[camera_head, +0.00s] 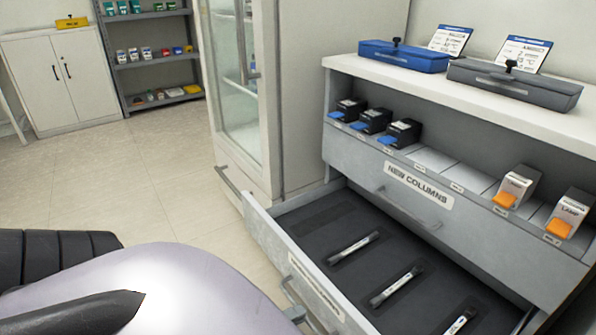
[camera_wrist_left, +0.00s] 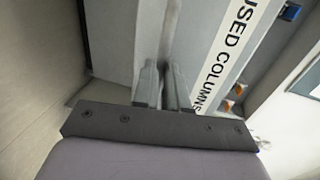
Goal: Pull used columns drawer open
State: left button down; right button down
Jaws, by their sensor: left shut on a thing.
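The used columns drawer (camera_head: 262,228) is the low grey drawer under the new columns shelf, and it stands pulled out with its dark inside showing. Several slim metal columns, such as this one (camera_head: 353,247), lie in it. In the left wrist view its front panel (camera_wrist_left: 205,40) carries the label USED COLUMNS. My left gripper (camera_wrist_left: 162,88) is shut on the drawer's handle (camera_wrist_left: 171,30), one finger on each side. My right gripper is not in view.
Blue (camera_head: 405,55) and grey (camera_head: 515,84) cases lie on the counter. A glass-door fridge (camera_head: 237,90) stands left of the drawer. Floor (camera_head: 120,190) is clear to the left.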

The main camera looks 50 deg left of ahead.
pick_arm(q)
jog(key=c, duration=1.2)
grip_release()
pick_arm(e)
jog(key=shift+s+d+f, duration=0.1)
pick_arm(q)
jog(key=shift+o, duration=0.2)
jog(key=p+v, duration=0.1)
jog(key=v, duration=0.6)
jog(key=shift+p, duration=0.35)
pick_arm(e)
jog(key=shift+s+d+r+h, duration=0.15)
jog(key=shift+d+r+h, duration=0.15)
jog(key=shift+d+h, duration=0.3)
pick_arm(q)
jog(key=shift+s+a, duration=0.1)
